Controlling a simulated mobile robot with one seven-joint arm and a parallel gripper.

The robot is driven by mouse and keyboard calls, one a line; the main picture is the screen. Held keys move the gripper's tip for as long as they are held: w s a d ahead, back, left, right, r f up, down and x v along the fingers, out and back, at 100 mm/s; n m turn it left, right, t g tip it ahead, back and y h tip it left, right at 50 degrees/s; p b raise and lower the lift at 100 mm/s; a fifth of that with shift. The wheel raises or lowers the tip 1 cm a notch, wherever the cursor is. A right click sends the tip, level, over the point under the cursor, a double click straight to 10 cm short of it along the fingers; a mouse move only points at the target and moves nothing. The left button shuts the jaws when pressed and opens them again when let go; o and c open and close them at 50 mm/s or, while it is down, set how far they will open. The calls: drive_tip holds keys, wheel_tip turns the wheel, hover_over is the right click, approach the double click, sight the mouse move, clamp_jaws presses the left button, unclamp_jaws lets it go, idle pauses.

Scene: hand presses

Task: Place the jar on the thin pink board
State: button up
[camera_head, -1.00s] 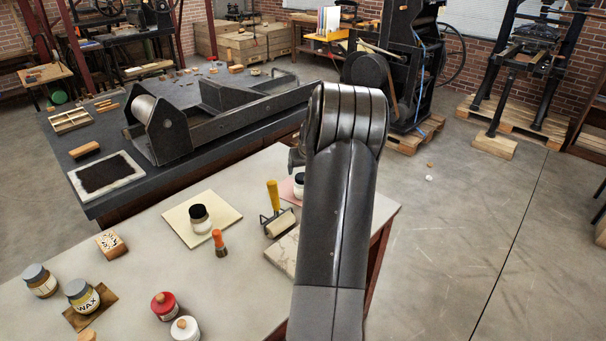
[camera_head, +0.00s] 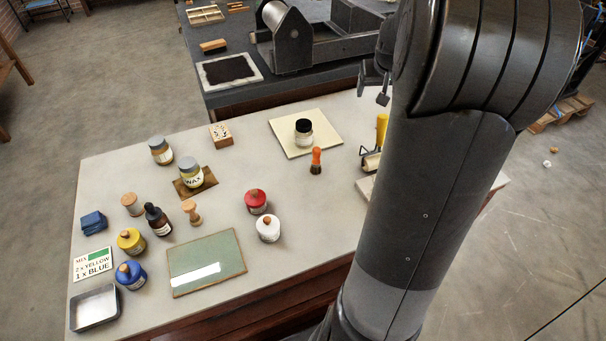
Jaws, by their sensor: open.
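My gripper (camera_head: 376,84) shows only in part at the left edge of my arm, above the table's far right side. Its dark fingers are apart, and I see nothing between them. The thin pink board and any jar on it are hidden behind my arm now. A second earlier, a pale jar showed on a pink surface just below my gripper. Another jar with a black lid (camera_head: 304,133) stands upright on a cream board (camera_head: 284,123), left of my gripper. A wax jar (camera_head: 190,172) stands on a brown board (camera_head: 210,179).
An orange-handled brush (camera_head: 316,160) and a yellow-handled roller (camera_head: 381,128) stand near my arm. Red (camera_head: 256,201), white (camera_head: 268,229), yellow (camera_head: 131,241) and blue (camera_head: 130,275) jars and a green glass plate (camera_head: 207,262) fill the front. A dark press bench (camera_head: 310,78) lies behind.

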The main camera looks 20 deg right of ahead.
drive_tip(key=s+a+r+n, duration=0.1)
drive_tip(key=s+a+r, duration=0.25)
drive_tip(key=a, duration=0.65)
drive_tip(key=s+a+r+n, duration=0.1)
drive_tip(key=s+a+r, duration=0.3)
drive_tip(key=a, duration=0.6)
drive_tip(key=s+a+f+n+y, duration=0.1)
drive_tip(key=s+a, duration=0.4)
drive_tip(key=s, duration=0.3)
drive_tip(key=s+a+f+n+y, duration=0.1)
drive_tip(key=s+a+f, duration=0.1)
drive_tip(key=s+a, duration=0.4)
drive_tip(key=shift+s+a+t+y, duration=0.25)
drive_tip(key=shift+s+t+y, duration=0.05)
drive_tip(key=shift+s, duration=0.75)
drive_tip(key=shift+f, duration=0.1)
